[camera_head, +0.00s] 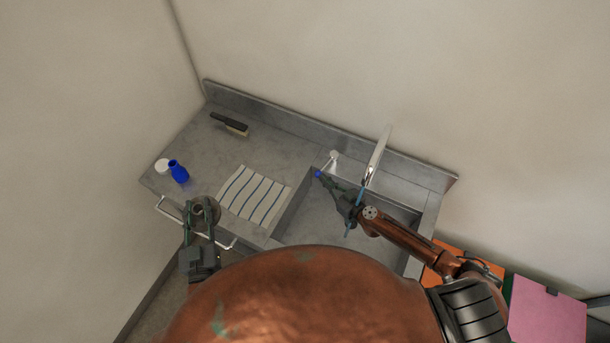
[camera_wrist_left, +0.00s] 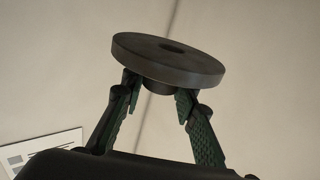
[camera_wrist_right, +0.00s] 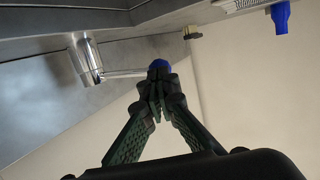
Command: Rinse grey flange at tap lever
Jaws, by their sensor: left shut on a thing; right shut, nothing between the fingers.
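The grey flange (camera_wrist_left: 168,62), a round disc with a centre hole and short neck, is in my left gripper (camera_wrist_left: 158,98), which is shut on the neck. In the head view the flange (camera_head: 212,204) and left gripper (camera_head: 199,228) are at the counter's front edge, left of the sink. The tap (camera_head: 333,160) stands behind the sink; its lever has a blue knob (camera_wrist_right: 160,65). My right gripper (camera_wrist_right: 160,80) is shut and empty, fingertips at the knob; contact is unclear. A thin blue streak (camera_head: 349,229), perhaps water, shows below the spout (camera_head: 378,153), partly behind the right gripper.
The sink basin (camera_head: 310,222) is at the right of the counter. A striped cloth (camera_head: 254,195) lies left of it. A blue bottle (camera_head: 178,172), a white round item (camera_head: 161,165) and a brush (camera_head: 229,123) stand or lie further left. A rail (camera_head: 172,214) runs along the front edge.

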